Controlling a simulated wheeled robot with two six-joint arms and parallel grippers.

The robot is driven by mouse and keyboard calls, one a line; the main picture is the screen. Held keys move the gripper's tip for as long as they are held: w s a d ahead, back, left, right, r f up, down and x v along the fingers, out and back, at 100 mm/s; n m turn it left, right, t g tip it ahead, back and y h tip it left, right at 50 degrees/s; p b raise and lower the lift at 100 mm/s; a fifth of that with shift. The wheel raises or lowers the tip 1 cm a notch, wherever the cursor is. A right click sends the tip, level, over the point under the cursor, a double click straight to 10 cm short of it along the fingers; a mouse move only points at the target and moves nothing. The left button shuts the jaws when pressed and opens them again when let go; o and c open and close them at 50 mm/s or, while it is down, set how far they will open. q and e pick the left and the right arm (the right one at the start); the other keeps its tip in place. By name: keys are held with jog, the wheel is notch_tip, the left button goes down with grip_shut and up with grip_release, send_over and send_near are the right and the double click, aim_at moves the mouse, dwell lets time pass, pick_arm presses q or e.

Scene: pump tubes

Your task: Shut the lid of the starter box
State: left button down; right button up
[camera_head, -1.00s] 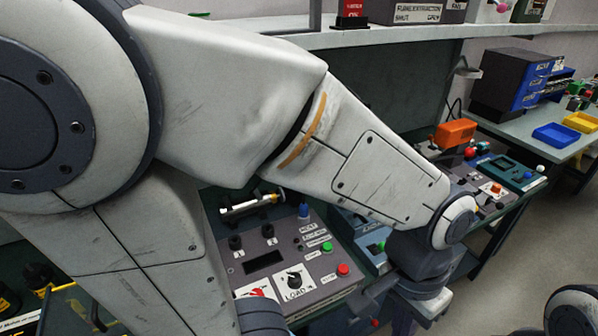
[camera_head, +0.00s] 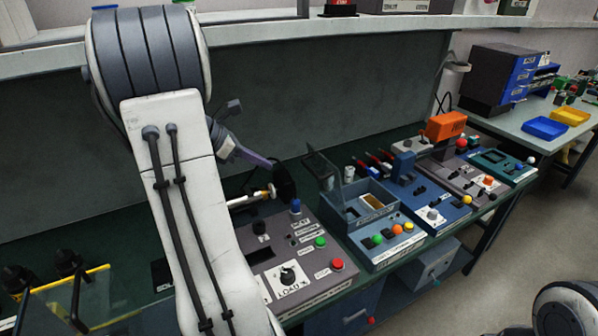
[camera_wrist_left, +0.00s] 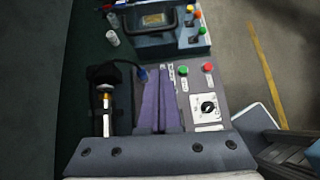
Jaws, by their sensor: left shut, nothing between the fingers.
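The starter box (camera_head: 375,232), a blue-grey box with green, orange and yellow buttons on its front, stands mid-bench. Its dark lid (camera_head: 322,170) stands raised at the box's left side, and the compartment shows open. The box also shows at the top of the left wrist view (camera_wrist_left: 200,42). My left gripper (camera_head: 264,163) has purple fingers, shut and empty; they also show in the left wrist view (camera_wrist_left: 163,78). It is left of the box and apart from the lid, above the panel with the load dial. My right gripper is out of view.
The load-dial panel (camera_head: 309,284) with green and red buttons stands left of the box. A blue device (camera_head: 440,211) and an orange-topped device (camera_head: 445,127) stand to its right. A shelf (camera_head: 260,30) runs above the back.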

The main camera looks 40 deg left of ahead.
pick_arm(q)
jog(key=w+r+p+x, duration=0.1)
jog(key=w+p+x, duration=0.1)
jog(key=x, duration=1)
jog(key=shift+a+r+n+p, duration=0.2)
jog(key=shift+r+n+p, duration=0.15)
jog(key=shift+n+p, duration=0.05)
